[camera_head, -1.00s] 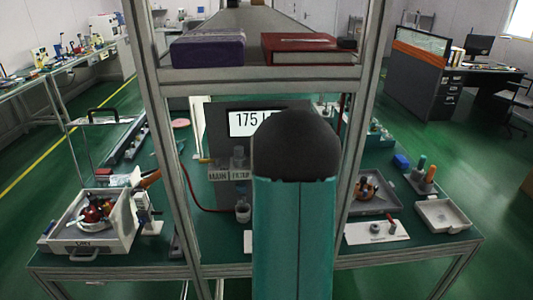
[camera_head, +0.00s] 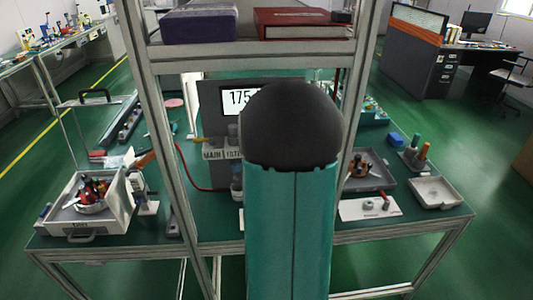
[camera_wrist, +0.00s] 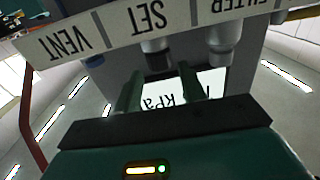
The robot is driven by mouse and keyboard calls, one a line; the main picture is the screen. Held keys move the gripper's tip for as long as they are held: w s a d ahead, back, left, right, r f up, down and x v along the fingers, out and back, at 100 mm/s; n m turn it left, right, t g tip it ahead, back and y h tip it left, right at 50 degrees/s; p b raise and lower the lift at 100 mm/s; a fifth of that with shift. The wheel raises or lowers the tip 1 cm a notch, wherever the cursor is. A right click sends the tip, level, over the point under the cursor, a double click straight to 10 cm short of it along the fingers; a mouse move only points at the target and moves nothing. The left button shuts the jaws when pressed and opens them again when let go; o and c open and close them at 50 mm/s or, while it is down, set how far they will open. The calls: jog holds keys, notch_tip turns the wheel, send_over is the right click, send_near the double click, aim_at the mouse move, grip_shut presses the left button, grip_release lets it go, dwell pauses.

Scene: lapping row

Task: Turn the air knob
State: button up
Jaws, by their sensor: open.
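A grey panel unit (camera_head: 215,128) with a white display stands on the green bench behind my arm. The wrist view shows the panel upside down, with a label strip (camera_wrist: 120,24) reading VENT, SET and FILTER. A grey knob (camera_wrist: 156,58) is by SET and another (camera_wrist: 222,44) by FILTER; a small blue part (camera_wrist: 95,61) is by VENT. No label says air, so I cannot tell which is the air knob. My gripper (camera_wrist: 160,88) is open, its two fingers apart near the SET knob, with the kPa display (camera_wrist: 205,82) beyond. My arm hides the gripper in the head view.
Metal frame posts (camera_head: 160,120) stand on both sides of my arm, under a shelf with a purple box (camera_head: 198,22) and a red book (camera_head: 300,25). A red hose (camera_head: 190,180) curves by the panel; an open grey case (camera_head: 75,225) is at the left.

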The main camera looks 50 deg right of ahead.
jog(key=v, duration=0.8)
jog(key=w+a+r+n+g+y, duration=0.15)
jog(key=w+a+y, duration=0.25)
jog(key=a, duration=0.7)
jog(key=w+a+r+n+g+y, duration=0.1)
jog(key=w+a+r+n+y, duration=0.2)
jog(key=a, duration=0.7)
jog(key=s+a+n+g+y, duration=0.2)
jog(key=s+a, duration=0.4)
jog(key=a, duration=0.3)
jog(key=s+a+n+g+y, duration=0.2)
jog(key=s+a+y, duration=0.2)
jog(key=a, duration=0.6)
jog(key=shift+s+r+n, duration=0.35)
jog(key=shift+s+r, duration=0.1)
jog(key=shift+s, duration=0.5)
